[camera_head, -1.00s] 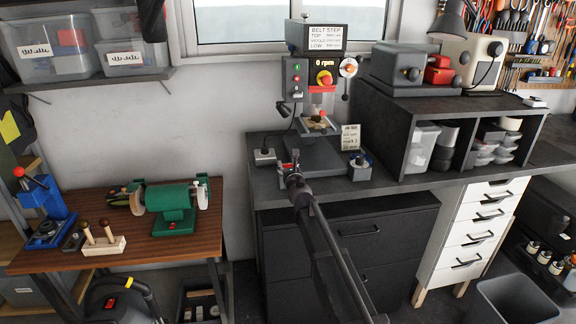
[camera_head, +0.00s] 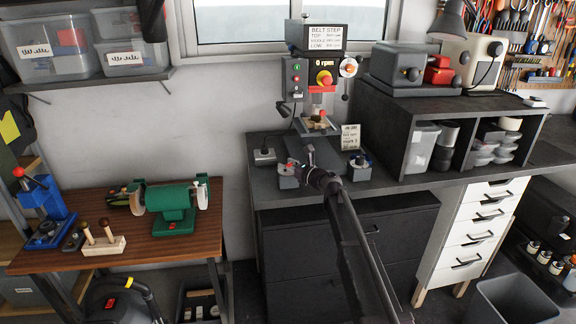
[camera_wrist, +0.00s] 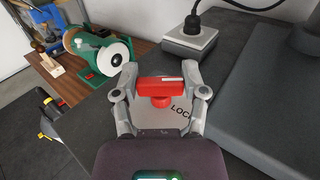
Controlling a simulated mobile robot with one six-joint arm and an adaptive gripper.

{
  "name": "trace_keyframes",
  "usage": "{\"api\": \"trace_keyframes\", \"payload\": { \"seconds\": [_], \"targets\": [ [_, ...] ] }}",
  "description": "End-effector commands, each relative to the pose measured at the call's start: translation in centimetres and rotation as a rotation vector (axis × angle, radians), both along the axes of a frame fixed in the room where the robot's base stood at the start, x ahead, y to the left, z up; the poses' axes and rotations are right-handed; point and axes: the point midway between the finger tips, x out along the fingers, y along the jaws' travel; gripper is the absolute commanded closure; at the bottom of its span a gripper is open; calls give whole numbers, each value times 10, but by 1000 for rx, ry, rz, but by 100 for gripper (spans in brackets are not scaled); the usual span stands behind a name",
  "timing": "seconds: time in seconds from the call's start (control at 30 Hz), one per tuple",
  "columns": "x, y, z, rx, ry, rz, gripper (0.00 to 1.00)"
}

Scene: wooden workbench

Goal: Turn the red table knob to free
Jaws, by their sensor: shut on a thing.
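The red table knob (camera_wrist: 161,91) shows in the wrist view as a bar-shaped red handle on a grey plate, with a pale line on its top. Black letters reading "LOCK", partly covered, are on the plate to its lower right. My gripper (camera_wrist: 161,82) is around the knob, one finger on its left and one on its right, shut on it. In the head view my gripper (camera_head: 296,169) is at the front left of the dark bench (camera_head: 395,183), and the knob is mostly hidden by it there.
The drill press (camera_head: 318,85) stands behind my gripper. A small grey box with a knob (camera_head: 359,163) is to the right. A grey block with a black cable (camera_wrist: 190,40) lies beyond the knob. A green grinder (camera_head: 172,204) is on the separate wooden table at left.

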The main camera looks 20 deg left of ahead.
Motion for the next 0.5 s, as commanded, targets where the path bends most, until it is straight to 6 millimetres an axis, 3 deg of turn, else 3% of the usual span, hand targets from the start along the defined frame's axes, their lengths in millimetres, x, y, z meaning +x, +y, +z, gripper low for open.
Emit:
{"api": "trace_keyframes", "payload": {
  "seconds": [0.03, 0.5],
  "targets": [
    [7, 0, 1, 3, 1, 31, 92],
    [8, 1, 1, 3, 2, 408, 91]
  ]
}}
